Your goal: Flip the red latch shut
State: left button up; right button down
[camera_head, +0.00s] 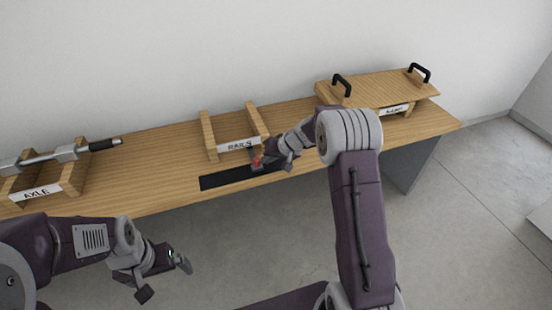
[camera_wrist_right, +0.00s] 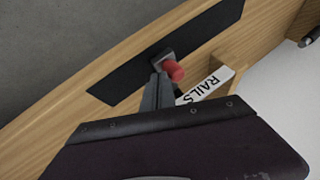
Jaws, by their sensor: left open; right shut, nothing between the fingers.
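The red latch (camera_head: 257,162) shows as a small red knob on a grey fitting at the black strip (camera_head: 217,180), near the table's front edge. In the right wrist view the red knob (camera_wrist_right: 174,70) stands out from its grey base just past the fingertips. My right gripper (camera_head: 268,161) is shut and empty, right beside the knob; I cannot tell whether it touches. Its shut fingers (camera_wrist_right: 158,90) partly hide the latch's lower part in the wrist view. My left gripper (camera_head: 164,279) is open and empty, off the table's front edge and far from the latch.
A wooden rack labelled RAILS (camera_head: 208,136) stands just behind the latch. An AXLE stand (camera_head: 73,180) carries a metal rod at the left. A wooden panel (camera_head: 375,88) with black handles rests at the right. The table between AXLE and RAILS is clear.

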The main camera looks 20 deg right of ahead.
jog(key=shift+a, duration=0.1)
jog(key=a+b, duration=0.1)
jog(key=a, duration=0.6)
jog(key=shift+s+a, duration=0.1)
jog(key=shift+a, duration=0.6)
